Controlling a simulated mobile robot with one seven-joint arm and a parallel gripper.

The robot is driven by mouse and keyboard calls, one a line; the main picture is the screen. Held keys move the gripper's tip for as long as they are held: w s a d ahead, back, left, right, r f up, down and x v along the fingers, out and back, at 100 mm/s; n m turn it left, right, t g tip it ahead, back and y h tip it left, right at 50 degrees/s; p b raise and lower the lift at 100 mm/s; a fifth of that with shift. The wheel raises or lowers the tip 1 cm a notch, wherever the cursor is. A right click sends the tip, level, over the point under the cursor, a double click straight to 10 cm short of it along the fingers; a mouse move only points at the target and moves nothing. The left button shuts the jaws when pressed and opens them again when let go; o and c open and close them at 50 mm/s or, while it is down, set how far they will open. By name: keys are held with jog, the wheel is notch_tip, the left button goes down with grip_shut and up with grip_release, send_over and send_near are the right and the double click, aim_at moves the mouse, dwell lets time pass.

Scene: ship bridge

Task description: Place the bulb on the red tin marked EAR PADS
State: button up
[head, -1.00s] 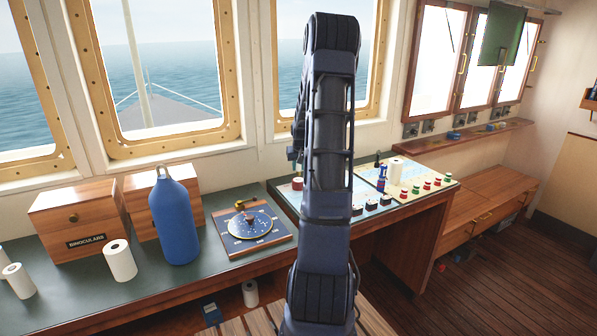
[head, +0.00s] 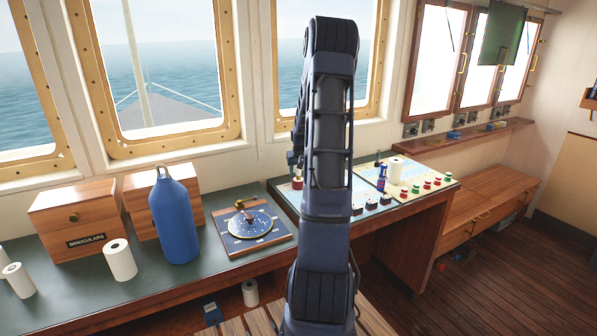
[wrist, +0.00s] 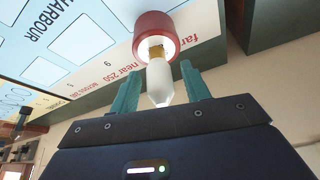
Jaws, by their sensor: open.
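The bulb (wrist: 160,85) is white with a brass base. In the wrist view its base meets the pale end face of the red tin (wrist: 153,27); whether it rests there freely I cannot tell. My gripper (wrist: 162,74) is open, with a teal finger on each side of the bulb and visible gaps. The tin stands on the printed console panel (wrist: 75,45); its EAR PADS marking does not show. In the head view the small red tin (head: 297,184) shows just left of my arm. The bulb is not clear there, and my gripper is mostly hidden behind the arm.
Left on the desk are a blue bottle (head: 174,222), a wooden binoculars box (head: 80,220), a dial board (head: 250,227) and a paper roll (head: 119,260). Windows rise behind.

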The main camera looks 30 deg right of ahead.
jog(key=v, duration=1.2)
jog(key=s+a+r+n, duration=0.1)
jog(key=s+a+r, duration=0.6)
jog(key=a, duration=0.3)
jog(key=s+a+r, duration=0.1)
jog(key=s+a, duration=0.4)
jog(key=s, duration=0.4)
jog(key=s+a+r+n, duration=0.1)
jog(key=s+a+r, duration=0.1)
jog(key=s+a, duration=0.4)
jog(key=s+a+r+n+y, duration=0.1)
jog(key=s+a, duration=0.4)
jog(key=s, duration=0.8)
jog(key=shift+s+a+r, duration=0.2)
jog(key=shift+a+r, duration=0.05)
jog(key=shift+a, duration=0.15)
